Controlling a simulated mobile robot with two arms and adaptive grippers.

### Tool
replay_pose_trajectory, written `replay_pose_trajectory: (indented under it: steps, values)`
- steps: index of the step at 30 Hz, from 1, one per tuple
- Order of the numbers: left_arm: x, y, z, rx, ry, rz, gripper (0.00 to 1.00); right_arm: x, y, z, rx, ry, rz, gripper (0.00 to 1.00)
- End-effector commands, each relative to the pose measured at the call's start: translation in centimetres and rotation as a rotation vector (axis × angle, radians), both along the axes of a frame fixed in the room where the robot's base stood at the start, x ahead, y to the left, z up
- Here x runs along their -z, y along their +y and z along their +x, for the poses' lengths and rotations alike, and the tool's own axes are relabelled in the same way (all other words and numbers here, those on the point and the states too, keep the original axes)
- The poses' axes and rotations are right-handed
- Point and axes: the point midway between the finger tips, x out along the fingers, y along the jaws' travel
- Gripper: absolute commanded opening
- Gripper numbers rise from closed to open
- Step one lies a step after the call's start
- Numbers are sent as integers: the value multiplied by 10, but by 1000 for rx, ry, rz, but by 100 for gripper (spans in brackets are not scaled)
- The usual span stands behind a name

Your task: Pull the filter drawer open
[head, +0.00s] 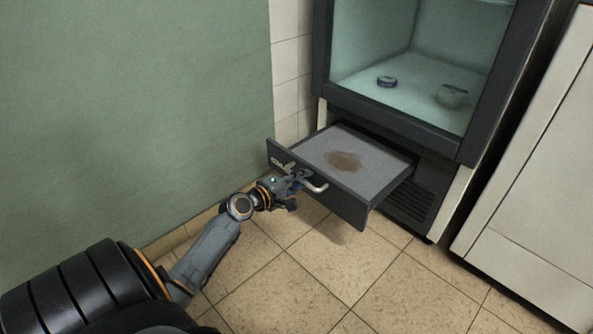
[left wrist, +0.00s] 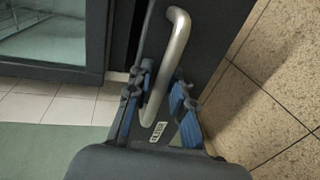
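The filter drawer (head: 390,166) under the glass-fronted cabinet is pulled well out. Inside lies a flat grey filter with a brown stain (head: 345,161). The drawer has a dark front and a pale metal bar handle (head: 318,187), which also shows in the left wrist view (left wrist: 177,45). My left gripper (head: 296,186) is at the handle. In the left wrist view its blue-padded fingers (left wrist: 160,95) stand on either side of the bar, with a visible gap on the right side, so it looks open around the bar. My right gripper is not in view.
The cabinet (head: 465,146) above holds a small lidded item (head: 387,81) and a jar (head: 452,96). A green wall (head: 140,100) is close on the left. A white unit (head: 535,190) stands at right. The tiled floor (head: 300,285) in front is clear.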

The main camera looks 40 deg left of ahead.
Motion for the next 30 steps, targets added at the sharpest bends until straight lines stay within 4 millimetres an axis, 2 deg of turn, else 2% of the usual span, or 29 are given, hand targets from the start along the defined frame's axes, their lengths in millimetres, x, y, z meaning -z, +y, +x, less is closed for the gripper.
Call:
replay_pose_trajectory:
  steps: [5,12,18,24,30]
  values:
    - [-3,1,-20,0,2,0,21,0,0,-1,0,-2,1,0]
    - [-13,5,-68,-1,4,1,21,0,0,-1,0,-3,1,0]
    - [-20,8,-101,-1,2,-1,21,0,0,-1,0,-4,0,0]
    - [-24,9,-115,-1,0,0,21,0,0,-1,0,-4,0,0]
    - [-24,9,-116,0,0,0,21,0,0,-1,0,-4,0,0]
